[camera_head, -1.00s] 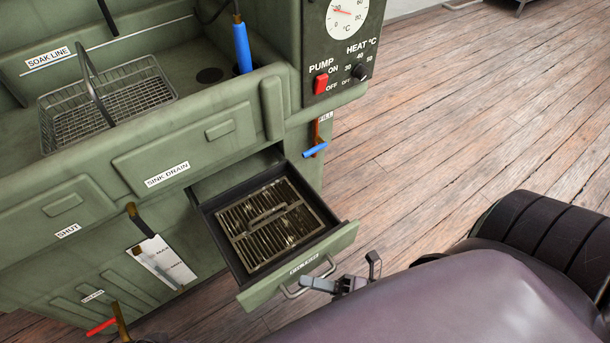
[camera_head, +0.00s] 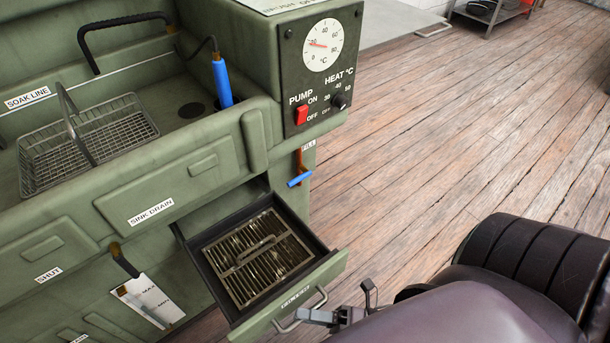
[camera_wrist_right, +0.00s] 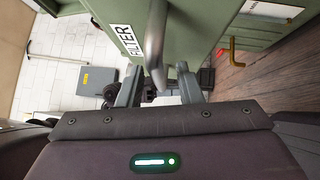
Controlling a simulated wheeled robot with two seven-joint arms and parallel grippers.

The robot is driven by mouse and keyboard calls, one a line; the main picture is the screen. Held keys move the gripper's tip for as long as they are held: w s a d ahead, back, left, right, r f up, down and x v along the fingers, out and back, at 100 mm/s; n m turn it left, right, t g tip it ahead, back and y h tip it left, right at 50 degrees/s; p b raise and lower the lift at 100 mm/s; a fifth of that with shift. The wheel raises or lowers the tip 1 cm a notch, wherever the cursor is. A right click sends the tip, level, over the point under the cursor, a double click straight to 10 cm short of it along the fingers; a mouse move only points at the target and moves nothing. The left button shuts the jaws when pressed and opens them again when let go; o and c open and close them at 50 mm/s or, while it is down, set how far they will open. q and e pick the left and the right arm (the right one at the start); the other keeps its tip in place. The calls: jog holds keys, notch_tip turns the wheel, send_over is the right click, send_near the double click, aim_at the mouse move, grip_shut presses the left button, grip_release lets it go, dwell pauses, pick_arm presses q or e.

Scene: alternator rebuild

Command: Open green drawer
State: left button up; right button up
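The green drawer (camera_head: 290,300) is pulled out of the green washing unit. It has a dark tray inside with a slatted metal filter (camera_head: 258,258) lying in it. Its metal handle (camera_head: 301,318) is on the front face. My right gripper (camera_head: 345,305) is at the handle, with its two fingers apart. In the right wrist view, the handle (camera_wrist_right: 155,45) reaches between the open fingers (camera_wrist_right: 160,88), and a FILTER label shows on the drawer front. Whether a finger touches the handle is unclear. My left gripper is not in view.
The washing unit has a wire basket (camera_head: 90,143) in its sink, a pump and heat panel (camera_head: 322,60), and a blue-handled fill lever (camera_head: 299,180) beside the drawer. Wooden floor (camera_head: 430,150) to the right is clear. A low metal shelf (camera_head: 495,12) stands far back.

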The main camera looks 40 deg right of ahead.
jog(key=v, duration=0.7)
dwell(0.4)
